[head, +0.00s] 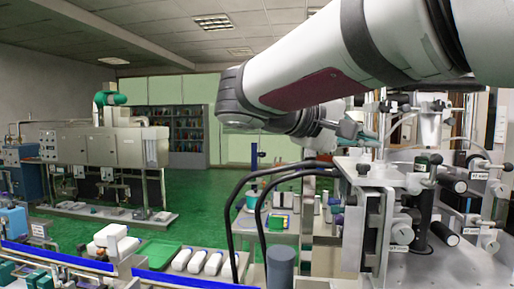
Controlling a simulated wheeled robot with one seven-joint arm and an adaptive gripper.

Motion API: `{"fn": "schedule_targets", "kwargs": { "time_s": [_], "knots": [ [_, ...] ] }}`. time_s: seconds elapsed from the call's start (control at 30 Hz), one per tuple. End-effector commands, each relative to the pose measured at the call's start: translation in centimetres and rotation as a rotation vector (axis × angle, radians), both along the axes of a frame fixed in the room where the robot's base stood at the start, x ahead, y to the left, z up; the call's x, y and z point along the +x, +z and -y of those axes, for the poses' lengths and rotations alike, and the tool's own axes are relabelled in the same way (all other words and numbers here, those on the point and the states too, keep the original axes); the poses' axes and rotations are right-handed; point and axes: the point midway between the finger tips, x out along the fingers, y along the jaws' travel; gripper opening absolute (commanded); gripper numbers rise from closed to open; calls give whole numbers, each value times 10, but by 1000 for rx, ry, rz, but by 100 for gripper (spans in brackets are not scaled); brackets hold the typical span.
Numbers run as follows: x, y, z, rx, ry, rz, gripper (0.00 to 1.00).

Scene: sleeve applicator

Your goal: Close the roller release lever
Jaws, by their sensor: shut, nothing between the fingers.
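The sleeve applicator machine (380,185) stands at the right, with metal plates, rollers, rods and dark knobs. I cannot tell for certain which part is the roller release lever; a dark knob (363,169) sticks up at the plate's left edge, and dark cylindrical handles (452,182) lie at the right. My gripper (358,133) is small in view, beyond my wrist and just above the machine's left part. It is shut and holds nothing visible. Whether its fingertips touch the machine cannot be told, and my arm covers much of the area above.
Two black hoses (232,215) arch left of the machine, near a grey cylinder (280,268). A blue-edged conveyor (60,258) with white bottles (197,262) and a green tray (157,254) is at lower left. Green floor (225,190) lies open behind.

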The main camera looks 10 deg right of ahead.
Motion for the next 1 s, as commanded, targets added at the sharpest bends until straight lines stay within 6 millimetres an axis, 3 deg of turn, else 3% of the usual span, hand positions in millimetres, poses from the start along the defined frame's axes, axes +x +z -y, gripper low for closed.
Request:
{"fn": "schedule_targets", "kwargs": {
  "time_s": [0.4, 0.57, 1.0],
  "knots": [
    [4, 5, -1, -18, -3, 13, 0],
    [6, 4, 8, -18, -4, 12, 0],
    [30, -14, 83, -16, -7, 9, 0]
  ]
}}
